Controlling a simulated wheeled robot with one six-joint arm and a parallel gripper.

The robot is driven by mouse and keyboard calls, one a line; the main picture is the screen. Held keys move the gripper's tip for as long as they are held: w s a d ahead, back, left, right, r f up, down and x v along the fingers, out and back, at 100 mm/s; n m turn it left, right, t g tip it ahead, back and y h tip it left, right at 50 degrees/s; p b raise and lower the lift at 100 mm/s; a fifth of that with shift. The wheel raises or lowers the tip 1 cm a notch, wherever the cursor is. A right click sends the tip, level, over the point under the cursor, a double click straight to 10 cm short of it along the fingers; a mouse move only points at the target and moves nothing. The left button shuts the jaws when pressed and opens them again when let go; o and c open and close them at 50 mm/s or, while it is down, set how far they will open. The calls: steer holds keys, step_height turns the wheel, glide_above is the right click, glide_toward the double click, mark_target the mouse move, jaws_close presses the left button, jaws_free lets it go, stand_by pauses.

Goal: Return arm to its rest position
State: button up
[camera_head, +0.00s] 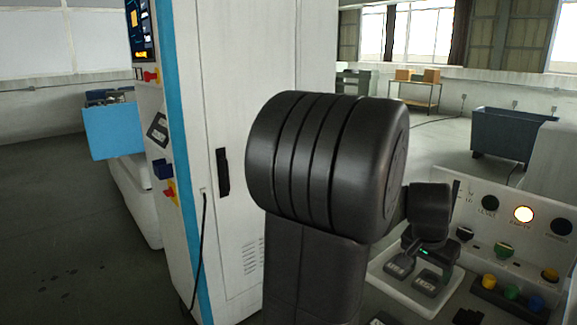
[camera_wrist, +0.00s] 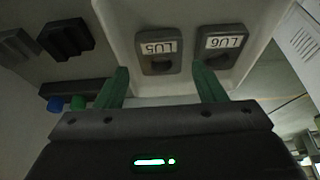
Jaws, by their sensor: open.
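My gripper (camera_wrist: 160,70) shows in the wrist view with its two green fingers spread apart and nothing between them that it grips. A grey block labelled LU5 (camera_wrist: 158,63) and another labelled LU6 (camera_wrist: 219,61) lie beyond the fingertips, on a white tray (camera_wrist: 125,20). Whether the fingers touch them I cannot tell. In the head view my gripper (camera_head: 430,250) is at the right, low over the white tray (camera_head: 392,289) with the grey blocks. My black arm fills the middle of that view and hides part of the scene.
A panel with round buttons, one lit (camera_head: 523,214), stands right of the tray. A black holder (camera_head: 505,300) has yellow, green and blue pieces. A tall white cabinet (camera_head: 245,120) stands left behind my arm. A dark blue tub (camera_head: 505,135) stands at the back right; floor at left is clear.

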mark_target(427, 282)
steer(key=x, duration=0.5)
steer(key=shift+s, duration=0.1)
steer(key=shift+r, duration=1.05)
